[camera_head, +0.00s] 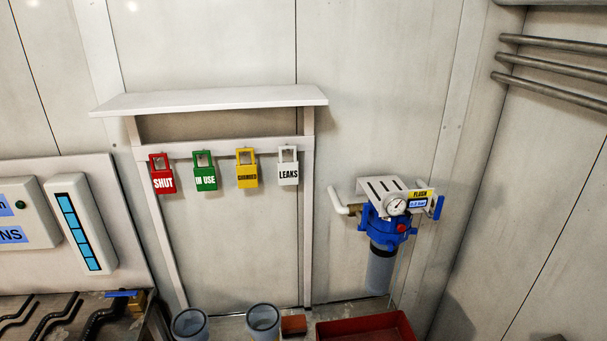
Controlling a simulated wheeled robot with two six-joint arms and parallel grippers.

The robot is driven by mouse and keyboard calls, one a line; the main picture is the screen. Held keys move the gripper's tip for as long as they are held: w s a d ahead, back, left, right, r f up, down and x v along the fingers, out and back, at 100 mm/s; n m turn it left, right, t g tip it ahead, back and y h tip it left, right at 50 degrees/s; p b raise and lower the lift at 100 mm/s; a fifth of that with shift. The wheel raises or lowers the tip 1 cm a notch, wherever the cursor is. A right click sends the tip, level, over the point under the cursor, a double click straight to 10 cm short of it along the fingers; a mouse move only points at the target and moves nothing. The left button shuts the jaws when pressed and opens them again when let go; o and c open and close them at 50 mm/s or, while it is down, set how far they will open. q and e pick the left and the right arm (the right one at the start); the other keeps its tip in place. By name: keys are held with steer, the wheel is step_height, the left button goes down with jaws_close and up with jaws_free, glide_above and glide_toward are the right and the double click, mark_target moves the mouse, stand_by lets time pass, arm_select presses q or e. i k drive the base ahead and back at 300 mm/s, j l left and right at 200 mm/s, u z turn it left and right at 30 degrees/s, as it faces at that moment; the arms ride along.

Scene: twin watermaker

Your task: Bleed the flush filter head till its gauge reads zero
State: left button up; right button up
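The flush filter head (388,222) is a blue housing on the wall at the right, under a white slotted bracket (382,188). A grey bowl (380,271) hangs below it. A round white gauge (395,204) sits on its front; its needle is too small to read. A yellow label reading FLUSH (421,194) and a small blue display (418,204) are beside the gauge. A red button (402,227) is on the front of the head. A blue handle (438,207) stands upright at its right. Neither of my grippers is in view.
Red, green, yellow and white tags (205,178) hang from a rail under a white shelf (210,101). Two grey cups (263,320), a brown block (293,325) and a red tray (366,323) stand below. Pipes (555,67) run along the right wall. The space before the filter looks clear.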

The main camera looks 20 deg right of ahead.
mark_target(401, 228)
steer(key=z, duration=1.3)
